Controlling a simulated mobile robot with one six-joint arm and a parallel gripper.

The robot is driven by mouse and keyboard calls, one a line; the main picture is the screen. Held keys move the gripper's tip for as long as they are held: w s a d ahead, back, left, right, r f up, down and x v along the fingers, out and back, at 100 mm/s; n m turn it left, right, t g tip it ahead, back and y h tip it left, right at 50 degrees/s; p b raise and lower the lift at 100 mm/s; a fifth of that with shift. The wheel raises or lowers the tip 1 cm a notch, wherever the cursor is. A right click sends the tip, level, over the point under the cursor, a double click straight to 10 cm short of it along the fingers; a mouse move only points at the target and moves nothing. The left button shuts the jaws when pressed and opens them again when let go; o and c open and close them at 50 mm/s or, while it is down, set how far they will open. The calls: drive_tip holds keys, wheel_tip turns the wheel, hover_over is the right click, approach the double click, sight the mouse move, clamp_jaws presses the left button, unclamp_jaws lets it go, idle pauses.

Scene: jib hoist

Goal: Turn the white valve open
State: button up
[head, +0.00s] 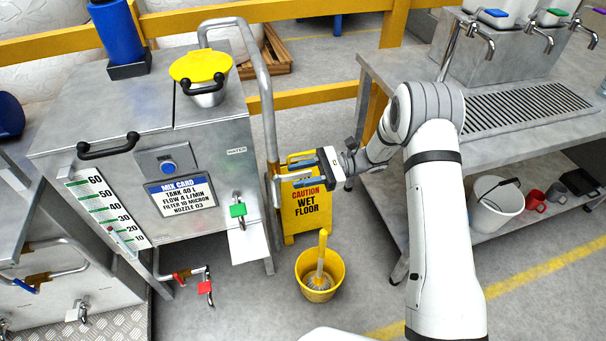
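A tall grey pipe (263,90) rises from the right side of the steel tank and arches over its top. A brass-coloured valve body (273,170) sits low on this pipe; its handle is hard to make out, and I cannot tell its colour or position. My gripper (292,169) points left at this valve body. Its two blue-tipped fingers are apart, with a gap between them. They are close to the pipe, but I cannot tell whether they touch anything. A small tap with a white handle (72,314) is at the lower left, far from my gripper.
The steel tank (110,110) has a green-handled tap (238,210) and a red-handled valve (182,275). A yellow wet-floor sign (306,208) and a yellow bucket (318,289) stand under my gripper. A steel sink bench (500,140) is at right.

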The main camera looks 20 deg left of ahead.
clamp_jaws()
idle(0.4)
